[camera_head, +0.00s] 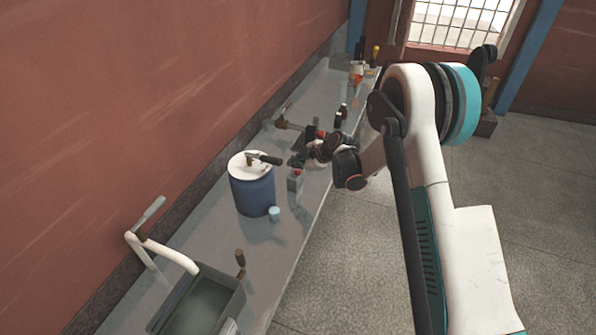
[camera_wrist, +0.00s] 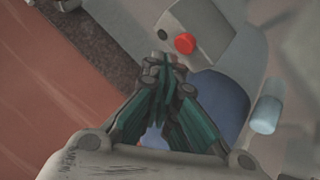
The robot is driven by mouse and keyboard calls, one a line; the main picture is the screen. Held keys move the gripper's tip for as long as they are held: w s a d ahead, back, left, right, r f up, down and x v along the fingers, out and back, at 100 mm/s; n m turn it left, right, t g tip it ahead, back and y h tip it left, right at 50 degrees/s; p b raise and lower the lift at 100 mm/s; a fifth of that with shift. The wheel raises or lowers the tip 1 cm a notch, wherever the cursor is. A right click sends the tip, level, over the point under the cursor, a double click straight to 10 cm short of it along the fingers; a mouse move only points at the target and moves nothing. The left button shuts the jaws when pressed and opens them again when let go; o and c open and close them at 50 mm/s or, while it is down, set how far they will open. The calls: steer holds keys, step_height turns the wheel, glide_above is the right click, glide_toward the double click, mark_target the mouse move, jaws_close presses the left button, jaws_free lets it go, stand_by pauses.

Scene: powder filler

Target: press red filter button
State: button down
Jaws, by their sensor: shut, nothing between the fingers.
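A small grey box (camera_head: 295,183) with a red button (camera_head: 297,172) on top stands on the counter, right of a blue drum. In the wrist view the red button (camera_wrist: 185,44) sits on the grey box (camera_wrist: 212,28), just above and right of my fingertips. My gripper (camera_head: 296,161) is shut and empty, close to the button on its far side in the head view. In the wrist view my gripper (camera_wrist: 163,62) has its fingertips together, pointing towards the box's near edge. I cannot tell whether they touch the box; no contact with the button shows.
The blue drum (camera_head: 252,193) with a white lid stands left of the box, a light-blue cup (camera_head: 274,213) in front. A sink (camera_head: 205,305) with a tap is at the near end. Bottles (camera_head: 341,116) stand farther back. The wall borders the counter (camera_head: 262,255).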

mark_target(297, 173)
step_height(297, 173, up, 5)
steer(key=shift+r+p, duration=0.2)
steer(key=shift+p, duration=1)
